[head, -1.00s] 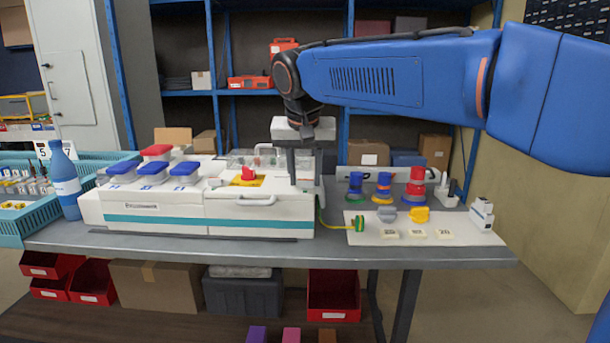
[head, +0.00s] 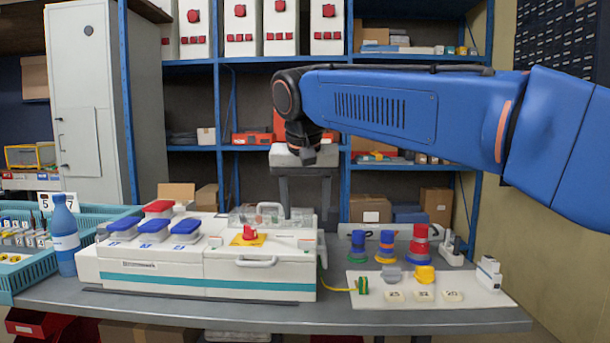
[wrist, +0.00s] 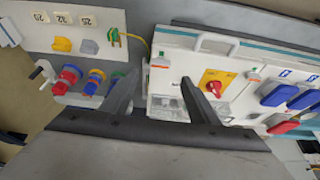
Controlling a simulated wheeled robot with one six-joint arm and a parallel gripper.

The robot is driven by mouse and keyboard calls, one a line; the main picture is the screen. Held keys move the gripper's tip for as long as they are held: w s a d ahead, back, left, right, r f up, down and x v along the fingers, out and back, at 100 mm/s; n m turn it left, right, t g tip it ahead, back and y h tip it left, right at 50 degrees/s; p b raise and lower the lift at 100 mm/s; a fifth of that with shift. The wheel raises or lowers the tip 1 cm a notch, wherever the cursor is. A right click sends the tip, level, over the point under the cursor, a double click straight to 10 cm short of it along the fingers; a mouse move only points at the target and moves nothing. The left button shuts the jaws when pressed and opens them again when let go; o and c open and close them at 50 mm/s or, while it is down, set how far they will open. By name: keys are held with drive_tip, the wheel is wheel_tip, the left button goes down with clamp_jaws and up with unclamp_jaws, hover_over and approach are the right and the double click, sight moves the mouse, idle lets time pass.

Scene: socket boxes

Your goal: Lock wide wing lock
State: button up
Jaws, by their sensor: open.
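A red wing-shaped knob (head: 249,232) sits on a yellow plate (head: 262,240) on top of the white socket box (head: 232,274). In the wrist view the red knob (wrist: 214,87) lies just right of the right fingertip, apart in the picture. I cannot tell for certain that this knob is the wide wing lock. My gripper (head: 305,212) is open and empty, above the right back part of the box. Its two spread fingers (wrist: 158,77) show in the wrist view, with nothing between them but the box's right edge and clear window.
Several blue-lidded sockets (head: 153,227) and a red-lidded one (head: 159,207) stand on the box's left part. A clear cover (head: 268,211) stands raised at the back. Red and blue plugs (head: 419,247) and a white board (head: 465,290) lie to the right. A blue bottle (head: 64,235) stands left.

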drive_tip(key=v, duration=0.9)
drive_tip(key=shift+d, duration=0.1)
drive_tip(key=s+d+f, duration=0.4)
drive_tip(key=d+f, duration=0.3)
drive_tip(key=d, duration=0.2)
drive_tip(key=s+d+f, duration=0.4)
drive_tip(key=d+f, duration=0.3)
drive_tip(key=d, duration=0.3)
drive_tip(key=s+d+f, duration=0.3)
drive_tip(key=s+f, duration=0.2)
drive_tip(key=f, duration=0.3)
drive_tip(key=s+d+f, duration=0.4)
drive_tip(key=s+f, duration=0.1)
drive_tip(key=f, duration=0.3)
drive_tip(key=s+d+f, duration=0.3)
drive_tip(key=s+f, duration=0.2)
drive_tip(key=f, duration=0.3)
drive_tip(key=shift+s+d+f+n, duration=0.2)
drive_tip(key=shift+d+n, duration=0.1)
drive_tip(key=shift+d, duration=0.1)
